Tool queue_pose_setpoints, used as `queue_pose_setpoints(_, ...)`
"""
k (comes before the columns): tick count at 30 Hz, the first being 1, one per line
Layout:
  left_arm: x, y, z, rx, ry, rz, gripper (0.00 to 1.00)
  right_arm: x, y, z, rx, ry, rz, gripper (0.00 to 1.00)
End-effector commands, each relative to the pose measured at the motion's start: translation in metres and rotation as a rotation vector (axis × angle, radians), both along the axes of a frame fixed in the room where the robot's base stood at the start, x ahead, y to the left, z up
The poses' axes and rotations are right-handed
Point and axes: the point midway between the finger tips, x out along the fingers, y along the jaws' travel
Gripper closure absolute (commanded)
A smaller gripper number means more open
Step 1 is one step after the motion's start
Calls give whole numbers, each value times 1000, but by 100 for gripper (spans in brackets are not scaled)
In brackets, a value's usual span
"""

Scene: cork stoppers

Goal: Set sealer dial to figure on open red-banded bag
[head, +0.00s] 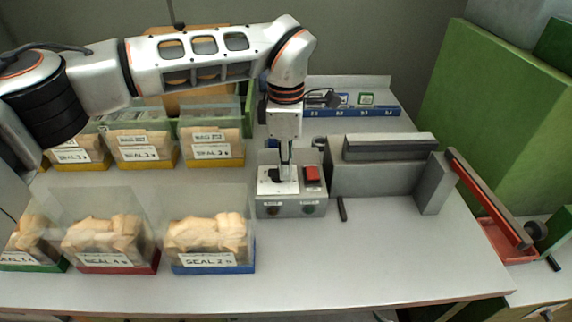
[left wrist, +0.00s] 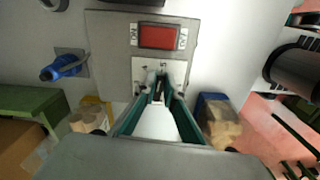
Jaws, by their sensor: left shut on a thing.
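The red-banded bag (head: 118,268) stands in the front row; its clear top stands up and its label appears to read "SEAL 4". The sealer's grey control box (head: 290,210) has a white dial plate (head: 265,185) and a red switch (head: 312,174). My left gripper (head: 286,172) points down at the plate, its fingers shut on the dial. In the left wrist view the fingertips (left wrist: 160,88) meet over the white plate (left wrist: 142,70), below the red switch (left wrist: 158,36). The fingers hide the dial's pointer and most figures. My right gripper is out of view.
A blue-banded bag (head: 212,262) and a green-banded bag (head: 35,262) flank the red-banded one. Several yellow-banded bags stand behind. The sealer (head: 375,178) with its red-edged lever (head: 490,195) is to the right. The front right table (head: 400,260) is clear.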

Motion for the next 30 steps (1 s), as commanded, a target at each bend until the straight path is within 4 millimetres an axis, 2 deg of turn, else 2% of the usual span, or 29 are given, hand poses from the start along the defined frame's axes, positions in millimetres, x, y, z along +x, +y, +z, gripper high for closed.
queue_pose_setpoints(6, 2, 0, 6, 0, -5, 134, 100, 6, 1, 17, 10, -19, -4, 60)
queue_pose_setpoints(15, 8, 0, 6, -1, -5, 401, 100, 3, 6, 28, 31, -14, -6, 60)
queue_pose_setpoints(30, 13, 3, 3, -1, -1, 743, 100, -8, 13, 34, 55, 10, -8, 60)
